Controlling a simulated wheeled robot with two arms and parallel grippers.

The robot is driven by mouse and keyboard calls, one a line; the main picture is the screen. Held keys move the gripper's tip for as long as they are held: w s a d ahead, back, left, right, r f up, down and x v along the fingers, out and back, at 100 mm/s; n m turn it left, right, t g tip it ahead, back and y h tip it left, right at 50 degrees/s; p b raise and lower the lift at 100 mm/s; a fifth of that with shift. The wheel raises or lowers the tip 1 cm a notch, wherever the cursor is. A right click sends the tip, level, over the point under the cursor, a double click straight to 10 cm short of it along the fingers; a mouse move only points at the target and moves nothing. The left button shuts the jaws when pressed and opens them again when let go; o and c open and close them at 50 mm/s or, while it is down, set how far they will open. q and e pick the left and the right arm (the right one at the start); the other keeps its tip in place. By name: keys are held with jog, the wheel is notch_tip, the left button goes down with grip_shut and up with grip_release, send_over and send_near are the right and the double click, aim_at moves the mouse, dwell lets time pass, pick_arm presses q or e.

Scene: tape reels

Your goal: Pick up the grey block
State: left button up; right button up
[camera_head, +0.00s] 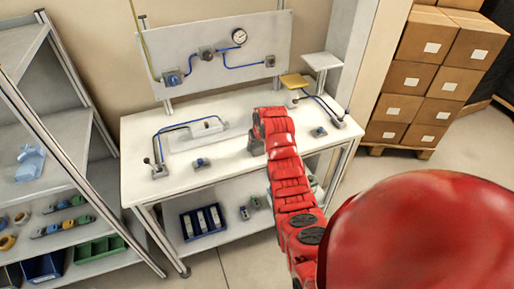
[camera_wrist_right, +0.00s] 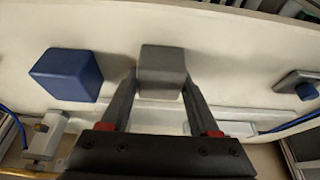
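The grey block (camera_wrist_right: 162,66) shows in the right wrist view, straight ahead of my right gripper (camera_wrist_right: 159,82). The two dark fingers stand apart, with their tips close to the block's left and right sides. I cannot tell whether they touch it. In the head view my red right arm reaches over the white workbench (camera_head: 225,172), with the right gripper (camera_head: 256,146) low near its top. The grey block is hidden there. My left gripper is not in view.
A blue block (camera_wrist_right: 66,75) sits left of the grey one in the wrist view. The bench holds small blue-tubed fixtures (camera_head: 201,163) and backs onto a gauge panel (camera_head: 215,60). A grey shelf (camera_head: 75,130) stands left and stacked boxes (camera_head: 420,80) right.

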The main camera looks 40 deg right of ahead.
grip_shut()
